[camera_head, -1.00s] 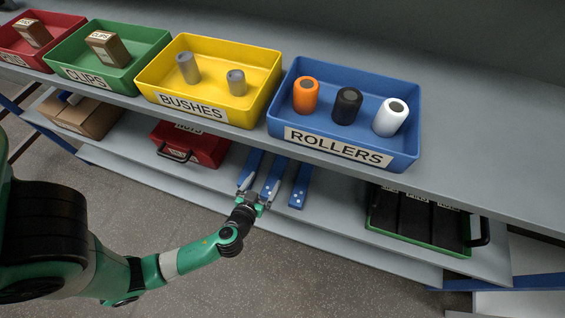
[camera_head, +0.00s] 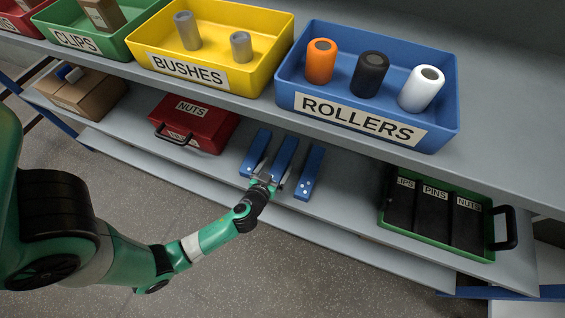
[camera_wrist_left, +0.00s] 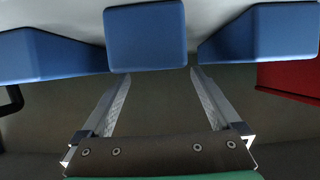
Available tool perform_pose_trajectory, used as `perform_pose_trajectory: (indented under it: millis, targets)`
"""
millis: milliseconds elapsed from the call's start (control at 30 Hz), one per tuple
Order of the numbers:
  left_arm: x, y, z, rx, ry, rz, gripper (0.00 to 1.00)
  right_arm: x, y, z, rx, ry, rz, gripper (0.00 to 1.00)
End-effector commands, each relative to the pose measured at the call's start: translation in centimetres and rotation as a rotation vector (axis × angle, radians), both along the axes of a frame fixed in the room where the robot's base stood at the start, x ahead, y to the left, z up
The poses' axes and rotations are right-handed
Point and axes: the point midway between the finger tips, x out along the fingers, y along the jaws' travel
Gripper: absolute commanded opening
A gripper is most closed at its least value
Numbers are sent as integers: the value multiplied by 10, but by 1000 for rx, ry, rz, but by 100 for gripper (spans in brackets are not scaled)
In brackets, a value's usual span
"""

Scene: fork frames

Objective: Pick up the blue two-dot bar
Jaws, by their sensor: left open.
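Three blue bars lie side by side on the lower shelf: a left bar (camera_head: 256,152), a middle bar (camera_head: 284,158) and a right bar (camera_head: 311,171). Pale dots show near the front ends of the left and right bars, too small to count surely. My left gripper (camera_head: 268,178) is open and empty at the front end of the middle bar and hides part of it. In the left wrist view the middle bar's end (camera_wrist_left: 146,36) lies just beyond and between the open fingers (camera_wrist_left: 160,82), with another bar to each side. My right gripper is out of view.
A red NUTS case (camera_head: 205,120) stands left of the bars, a green-edged compartment tray (camera_head: 440,240) to their right. The upper shelf, with the yellow BUSHES bin (camera_head: 265,70) and blue ROLLERS bin (camera_head: 440,75), overhangs the bars. The shelf front between bars and tray is clear.

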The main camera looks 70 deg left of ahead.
Motion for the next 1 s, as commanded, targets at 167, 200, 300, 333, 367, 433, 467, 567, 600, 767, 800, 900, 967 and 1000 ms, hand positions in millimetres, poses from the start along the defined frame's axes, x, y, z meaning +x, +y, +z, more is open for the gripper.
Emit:
perform_pose_trajectory:
  millis: [167, 200, 300, 333, 367, 433, 467, 567, 600, 767, 800, 900, 967, 1000]
  targets:
    - [9, 7, -6, -1, -1, 2, 98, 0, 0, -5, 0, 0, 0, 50]
    - [14, 11, -8, -1, -2, 3, 98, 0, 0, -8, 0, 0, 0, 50]
    - [27, 22, -15, 0, -1, 4, 98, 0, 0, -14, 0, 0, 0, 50]
    - [30, 25, -17, -1, -1, 4, 98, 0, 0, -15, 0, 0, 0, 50]
    - [32, 27, -18, -1, -1, 3, 98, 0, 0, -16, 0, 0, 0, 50]
    - [36, 31, -19, 0, 0, 1, 98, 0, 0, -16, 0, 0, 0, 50]
    - [37, 32, -20, 0, 1, 1, 98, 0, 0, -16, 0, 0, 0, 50]
    - [37, 32, -19, 0, 1, 0, 98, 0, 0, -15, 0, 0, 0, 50]
    - [37, 32, -19, -1, 1, 0, 98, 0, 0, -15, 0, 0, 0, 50]
    - [37, 31, -19, -1, 1, 0, 78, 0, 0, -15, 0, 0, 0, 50]
    - [37, 31, -19, -1, 1, 0, 70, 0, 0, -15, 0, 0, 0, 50]
    - [37, 31, -19, -1, 1, 0, 52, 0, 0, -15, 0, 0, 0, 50]
    - [37, 31, -19, -1, 1, 0, 42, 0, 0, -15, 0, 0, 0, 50]
    - [37, 31, -19, -1, 1, 0, 34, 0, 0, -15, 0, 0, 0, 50]
